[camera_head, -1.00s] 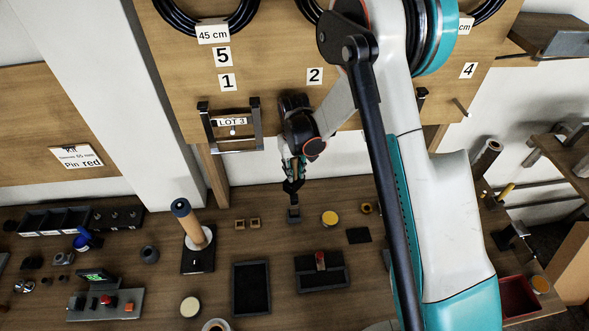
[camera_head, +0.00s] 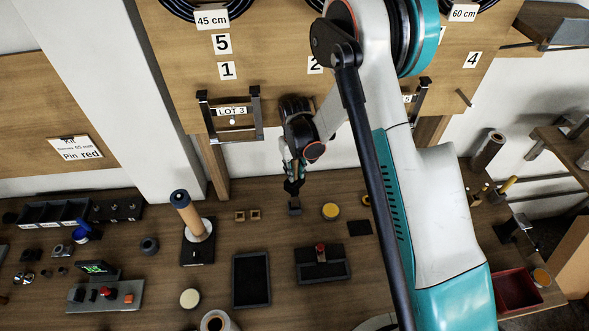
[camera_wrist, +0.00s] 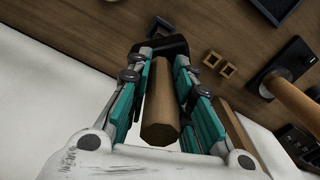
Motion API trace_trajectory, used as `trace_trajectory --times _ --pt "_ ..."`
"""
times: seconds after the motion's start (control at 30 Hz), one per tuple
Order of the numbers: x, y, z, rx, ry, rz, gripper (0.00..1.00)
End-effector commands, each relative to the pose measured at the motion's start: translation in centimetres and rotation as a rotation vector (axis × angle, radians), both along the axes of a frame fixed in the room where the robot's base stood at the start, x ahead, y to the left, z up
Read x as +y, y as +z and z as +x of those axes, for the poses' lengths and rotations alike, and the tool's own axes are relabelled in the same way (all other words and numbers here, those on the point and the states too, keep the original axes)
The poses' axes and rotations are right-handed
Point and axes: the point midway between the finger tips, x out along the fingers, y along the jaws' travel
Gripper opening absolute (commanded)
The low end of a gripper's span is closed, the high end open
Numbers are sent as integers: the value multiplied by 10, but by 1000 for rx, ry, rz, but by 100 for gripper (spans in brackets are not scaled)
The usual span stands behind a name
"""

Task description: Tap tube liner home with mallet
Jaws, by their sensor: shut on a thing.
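My gripper (camera_head: 293,172) is shut on the wooden handle (camera_wrist: 160,105) of the mallet, which lies between the teal finger pads in the wrist view. A dark block, apparently the mallet head (camera_wrist: 165,47), shows beyond the fingertips. In the head view the gripper is over the back of the bench, and the mallet is mostly hidden. A tan tube (camera_head: 191,217) stands slightly tilted on a black base, left of my gripper, with a white ring around it. Its top end (camera_head: 180,197) is dark blue-grey, perhaps the liner. The tube also shows in the wrist view (camera_wrist: 292,98).
A small dark block (camera_head: 294,207) sits just below my gripper. Two small wooden squares (camera_head: 247,215) lie between it and the tube. A yellow disc (camera_head: 331,211), a black tray (camera_head: 251,280) and a control box (camera_head: 104,294) are on the bench. The LOT 3 frame (camera_head: 232,117) hangs behind.

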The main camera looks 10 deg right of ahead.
Motion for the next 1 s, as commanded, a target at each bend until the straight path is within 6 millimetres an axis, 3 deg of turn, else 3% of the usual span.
trace_trajectory --times 1.0 --pt "0 -16 0 0 0 0 0"
